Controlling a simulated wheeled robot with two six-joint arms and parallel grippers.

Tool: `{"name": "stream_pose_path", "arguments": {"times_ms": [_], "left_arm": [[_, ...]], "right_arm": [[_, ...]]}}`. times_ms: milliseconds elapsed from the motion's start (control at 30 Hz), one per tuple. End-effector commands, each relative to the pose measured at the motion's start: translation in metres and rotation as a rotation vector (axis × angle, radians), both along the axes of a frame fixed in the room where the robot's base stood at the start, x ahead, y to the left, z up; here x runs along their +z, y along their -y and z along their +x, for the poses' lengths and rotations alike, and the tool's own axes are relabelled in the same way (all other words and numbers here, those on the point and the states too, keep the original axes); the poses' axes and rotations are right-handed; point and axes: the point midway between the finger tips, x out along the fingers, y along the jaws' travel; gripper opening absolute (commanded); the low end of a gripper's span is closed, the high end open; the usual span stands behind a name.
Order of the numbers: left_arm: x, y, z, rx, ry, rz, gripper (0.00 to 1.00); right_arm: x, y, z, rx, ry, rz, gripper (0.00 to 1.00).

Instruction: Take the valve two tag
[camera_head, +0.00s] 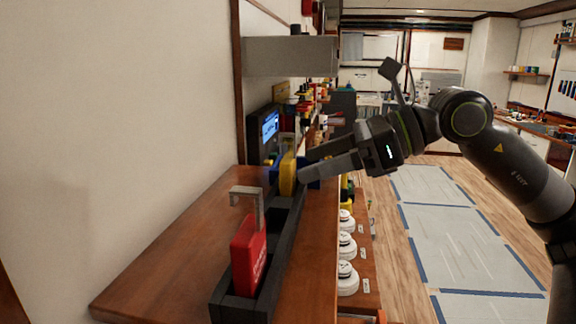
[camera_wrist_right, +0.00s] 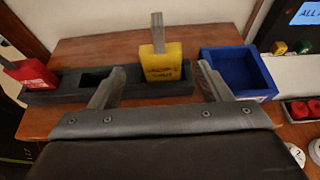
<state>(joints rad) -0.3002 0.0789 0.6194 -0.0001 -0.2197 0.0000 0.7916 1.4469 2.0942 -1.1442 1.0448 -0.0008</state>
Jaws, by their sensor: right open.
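A yellow padlock-shaped tag (camera_head: 287,174) with a grey shackle stands upright in a slot of a long black rack (camera_head: 286,232) on the wooden shelf. It also shows in the right wrist view (camera_wrist_right: 161,64), with lettering too small to read for sure. A red tag (camera_head: 248,255) with a grey shackle stands in the rack's near end. My right gripper (camera_head: 302,166) is open at the yellow tag. In the wrist view its fingers stand on either side of the tag, with gaps visible. I cannot tell how deep the tag is between them. My left gripper is not in view.
A blue open box (camera_wrist_right: 238,72) stands just beyond the rack's far end. A lit screen (camera_head: 270,126) is on the wall behind. A grey wall box (camera_head: 290,56) overhangs the shelf. Several white round items (camera_head: 347,278) line a lower ledge at right. An empty slot lies between the tags.

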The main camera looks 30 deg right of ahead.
Motion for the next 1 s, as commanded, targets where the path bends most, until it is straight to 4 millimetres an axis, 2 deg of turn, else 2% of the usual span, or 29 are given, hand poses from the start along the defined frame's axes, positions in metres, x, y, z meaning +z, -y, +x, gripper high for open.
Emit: {"name": "stream_pose_path", "arguments": {"times_ms": [167, 533, 800, 1000], "left_arm": [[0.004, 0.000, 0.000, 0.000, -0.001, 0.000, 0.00], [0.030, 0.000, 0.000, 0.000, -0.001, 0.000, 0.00], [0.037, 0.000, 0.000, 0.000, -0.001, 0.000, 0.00], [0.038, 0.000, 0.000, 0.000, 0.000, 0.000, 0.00]], "right_arm": [[-0.001, -0.003, 0.002, 0.001, 0.000, 0.002, 0.71], [-0.011, -0.023, 0.019, 0.003, -0.001, 0.004, 0.71], [-0.020, -0.036, 0.029, 0.002, -0.001, 0.002, 0.71], [-0.023, -0.039, 0.032, 0.000, 0.000, 0.001, 0.71]]}}
